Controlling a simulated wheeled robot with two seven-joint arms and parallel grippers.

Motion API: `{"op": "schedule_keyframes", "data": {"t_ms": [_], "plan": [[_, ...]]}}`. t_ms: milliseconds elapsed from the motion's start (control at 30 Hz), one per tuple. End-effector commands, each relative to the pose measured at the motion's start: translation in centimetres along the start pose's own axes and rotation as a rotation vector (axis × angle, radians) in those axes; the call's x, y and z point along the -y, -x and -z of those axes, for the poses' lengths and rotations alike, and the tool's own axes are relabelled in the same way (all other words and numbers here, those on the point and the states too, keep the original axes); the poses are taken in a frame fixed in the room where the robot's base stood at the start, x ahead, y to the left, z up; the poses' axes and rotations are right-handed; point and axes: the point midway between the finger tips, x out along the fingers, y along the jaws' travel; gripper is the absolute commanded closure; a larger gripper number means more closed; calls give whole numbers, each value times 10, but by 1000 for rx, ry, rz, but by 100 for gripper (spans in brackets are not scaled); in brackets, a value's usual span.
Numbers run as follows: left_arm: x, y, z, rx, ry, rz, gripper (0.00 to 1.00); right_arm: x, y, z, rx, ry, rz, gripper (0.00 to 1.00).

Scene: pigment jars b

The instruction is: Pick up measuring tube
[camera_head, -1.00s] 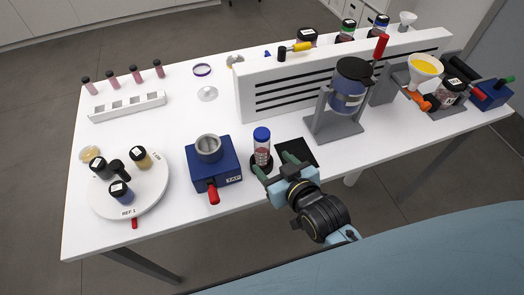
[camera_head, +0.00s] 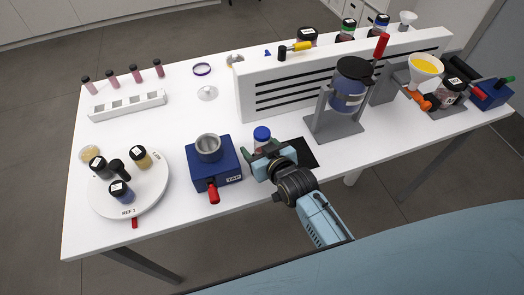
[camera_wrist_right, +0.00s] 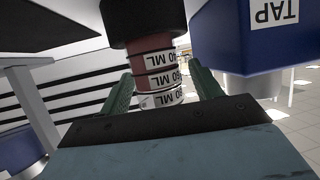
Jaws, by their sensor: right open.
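The measuring tube (camera_head: 262,134) stands upright with a blue cap between the blue TAP box and the black mat; its lower part is hidden behind my right gripper in the head view. The right wrist view shows the tube (camera_wrist_right: 155,62) upside down, with a reddish content, white ML labels and a dark base. My right gripper (camera_head: 264,160) is open, its green fingers (camera_wrist_right: 160,92) on either side of the tube. I cannot tell whether they touch it. My left gripper is not in view.
The blue TAP box (camera_head: 228,160) with a metal cup and red handle stands close left of the tube. A black mat (camera_head: 302,151) lies to the right. A grey stand (camera_head: 336,127) holds a blue jar behind it. A round white turntable (camera_head: 150,198) carries several jars at left.

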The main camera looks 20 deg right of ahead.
Motion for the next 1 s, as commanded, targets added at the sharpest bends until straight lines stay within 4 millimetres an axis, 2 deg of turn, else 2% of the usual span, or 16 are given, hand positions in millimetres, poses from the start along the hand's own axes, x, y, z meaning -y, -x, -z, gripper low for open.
{"op": "schedule_keyframes", "data": {"t_ms": [133,533,767,867,1000], "plan": [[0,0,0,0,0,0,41,0,0,0,0,0,0,37],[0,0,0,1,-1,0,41,0,0,0,0,1,0,89],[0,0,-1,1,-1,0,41,0,1,2,-2,1,0,89],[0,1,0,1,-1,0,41,0,4,10,-4,1,0,89],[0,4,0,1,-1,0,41,-1,14,34,-6,1,-1,89]]}}
